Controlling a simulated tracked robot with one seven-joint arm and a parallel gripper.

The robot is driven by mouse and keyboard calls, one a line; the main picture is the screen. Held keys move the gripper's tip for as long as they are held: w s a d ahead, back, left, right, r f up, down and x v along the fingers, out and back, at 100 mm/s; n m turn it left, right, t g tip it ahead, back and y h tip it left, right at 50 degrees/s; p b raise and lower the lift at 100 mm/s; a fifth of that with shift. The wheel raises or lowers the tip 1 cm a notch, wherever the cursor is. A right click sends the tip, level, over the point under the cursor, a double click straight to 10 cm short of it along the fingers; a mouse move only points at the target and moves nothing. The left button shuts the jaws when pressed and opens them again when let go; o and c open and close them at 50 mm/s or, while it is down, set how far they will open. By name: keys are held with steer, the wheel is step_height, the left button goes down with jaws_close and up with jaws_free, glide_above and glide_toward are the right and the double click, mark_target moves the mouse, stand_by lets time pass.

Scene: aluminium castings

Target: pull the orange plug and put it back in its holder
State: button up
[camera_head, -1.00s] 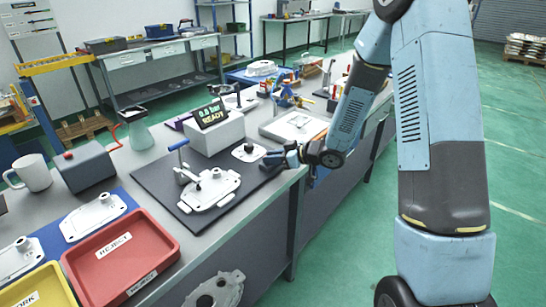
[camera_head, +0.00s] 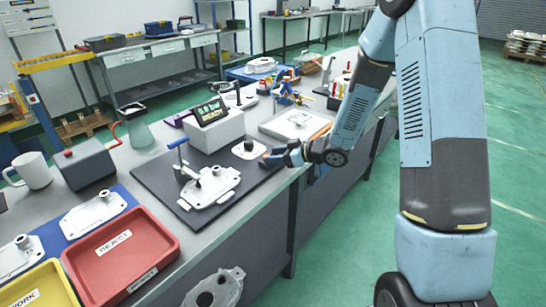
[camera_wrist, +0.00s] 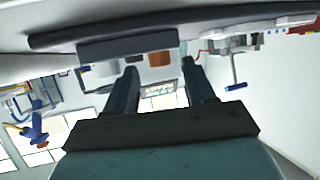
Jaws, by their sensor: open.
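In the wrist view, which is upside down, an orange-brown shape (camera_wrist: 158,58), probably the orange plug, shows at a grey block (camera_wrist: 140,43). It lies between my fingertips in the picture; contact cannot be seen. In the head view my gripper (camera_head: 266,160) is low at the right edge of the dark mat (camera_head: 152,177), and the plug is not clearly visible. A pale casting (camera_head: 210,187) lies on the mat near a blue-handled clamp (camera_head: 179,146).
A grey box with a display (camera_head: 213,130) stands behind the mat. A white round-holed part (camera_head: 249,149) lies close to my gripper. A red reject tray (camera_head: 120,255) and a yellow tray (camera_head: 40,290) are at the front left. A pale tray (camera_head: 296,124) lies behind my gripper.

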steer(key=v, duration=1.2)
steer(key=shift+s+d+r, duration=0.1)
steer(key=shift+d+r, duration=0.05)
